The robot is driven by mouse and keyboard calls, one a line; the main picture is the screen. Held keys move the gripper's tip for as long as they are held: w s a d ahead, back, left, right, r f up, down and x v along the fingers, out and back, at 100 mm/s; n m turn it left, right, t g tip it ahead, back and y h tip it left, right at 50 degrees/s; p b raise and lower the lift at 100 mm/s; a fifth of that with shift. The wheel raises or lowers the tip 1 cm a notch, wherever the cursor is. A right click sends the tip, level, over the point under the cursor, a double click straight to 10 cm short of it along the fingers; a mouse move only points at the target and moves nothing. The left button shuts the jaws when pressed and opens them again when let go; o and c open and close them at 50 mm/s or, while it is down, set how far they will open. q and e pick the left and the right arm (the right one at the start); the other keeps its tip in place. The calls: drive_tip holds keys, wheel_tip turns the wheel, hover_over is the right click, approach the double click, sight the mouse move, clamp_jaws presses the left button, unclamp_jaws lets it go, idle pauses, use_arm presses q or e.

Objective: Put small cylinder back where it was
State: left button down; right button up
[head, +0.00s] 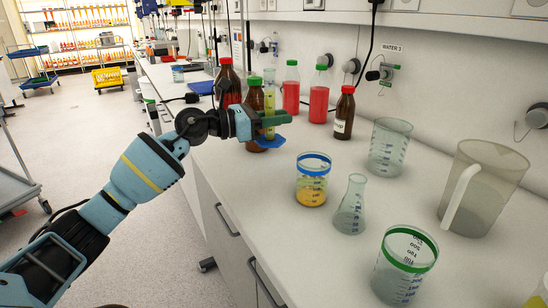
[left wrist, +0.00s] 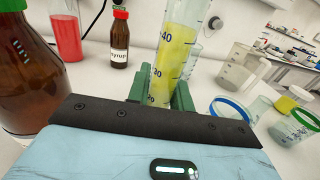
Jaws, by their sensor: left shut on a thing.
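The small cylinder (head: 269,92) is a clear graduated cylinder with yellow liquid and a blue foot. My left gripper (head: 272,119) is shut around its body with green fingers, among the bottles near the counter's left edge. The cylinder stands upright in the head view. Its blue foot shows just at or above the counter; I cannot tell if it touches. In the left wrist view the cylinder (left wrist: 177,60) is between the green fingers (left wrist: 160,95), with its marks and yellow liquid visible and its foot hidden. My right gripper is not in view.
Brown bottles (head: 229,88) stand close behind and left of the cylinder. Red bottles (head: 319,95) and a small syrup bottle (head: 344,115) stand right of it. A beaker with yellow liquid (head: 312,182), a flask (head: 351,207), and a pitcher (head: 487,190) stand nearer. Counter beside the syrup bottle is clear.

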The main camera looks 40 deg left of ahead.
use_arm(q)
drive_tip(key=shift+f+b, duration=0.4)
drive_tip(key=shift+f, duration=3.35)
drive_tip(key=shift+f, duration=0.2)
drive_tip(key=c, duration=1.2)
unclamp_jaws()
drive_tip(key=shift+c, duration=0.2)
drive_tip(key=shift+r, duration=0.1)
drive_tip(key=shift+s+r, duration=0.1)
drive_tip(key=shift+r, duration=0.05)
drive_tip(key=b+v, duration=0.1)
drive_tip(key=v, duration=0.9)
drive_tip(key=shift+s+a+b, duration=0.2)
drive_tip(key=shift+b, duration=0.2)
drive_tip(key=shift+s+a, duration=0.4)
drive_tip(key=shift+s, duration=0.2)
